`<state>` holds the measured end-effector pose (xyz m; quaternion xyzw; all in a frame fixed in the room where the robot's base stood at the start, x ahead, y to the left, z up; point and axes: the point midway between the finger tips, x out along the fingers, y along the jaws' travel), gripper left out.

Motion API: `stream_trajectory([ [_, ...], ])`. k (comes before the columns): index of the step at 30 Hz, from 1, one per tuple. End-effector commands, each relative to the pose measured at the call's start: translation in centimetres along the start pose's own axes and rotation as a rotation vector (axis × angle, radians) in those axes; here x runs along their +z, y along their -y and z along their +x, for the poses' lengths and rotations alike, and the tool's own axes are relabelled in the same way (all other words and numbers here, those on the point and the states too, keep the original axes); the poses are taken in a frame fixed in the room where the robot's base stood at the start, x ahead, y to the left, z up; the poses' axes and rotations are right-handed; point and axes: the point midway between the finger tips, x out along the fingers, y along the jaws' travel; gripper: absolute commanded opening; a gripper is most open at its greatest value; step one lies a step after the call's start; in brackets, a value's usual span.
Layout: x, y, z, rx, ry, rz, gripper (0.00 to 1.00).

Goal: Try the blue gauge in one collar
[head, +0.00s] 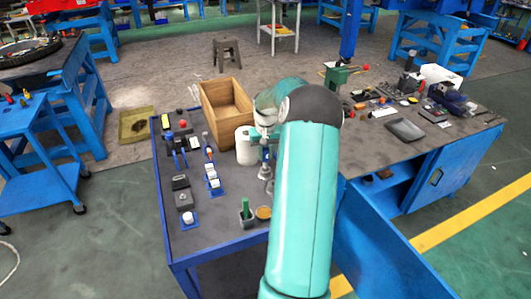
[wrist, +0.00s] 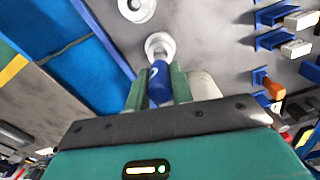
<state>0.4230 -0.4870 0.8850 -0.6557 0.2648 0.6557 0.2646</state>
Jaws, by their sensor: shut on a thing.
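My gripper (wrist: 160,74) is shut on the blue gauge (wrist: 158,84), a short blue cylinder with a pale mark, seen between the two green fingers in the wrist view. Just beyond its tip is a round pale metal collar (wrist: 160,44). The gauge's end overlaps the collar's near edge in this view; I cannot tell whether they touch. A second round collar (wrist: 136,6) is cut by the top edge. In the head view, two small metal round pieces (head: 265,172) stand below my gripper (head: 264,146), and the gauge is mostly hidden there.
A white roll (head: 245,150) stands close left of my gripper. An open wooden box (head: 226,108) is behind it. Blue holders with small parts (head: 212,178) line the left side of the grey tabletop. A green-handled item (head: 246,212) stands near the front edge. A cluttered bench (head: 405,130) is right.

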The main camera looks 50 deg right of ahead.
Motion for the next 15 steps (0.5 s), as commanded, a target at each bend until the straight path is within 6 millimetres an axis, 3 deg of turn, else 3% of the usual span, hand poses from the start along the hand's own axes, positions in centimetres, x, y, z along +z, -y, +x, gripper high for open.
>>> stream_trajectory([
  [15, 0.0, 0.03, 0.72, 0.0, 0.0, 0.0, 0.0],
])
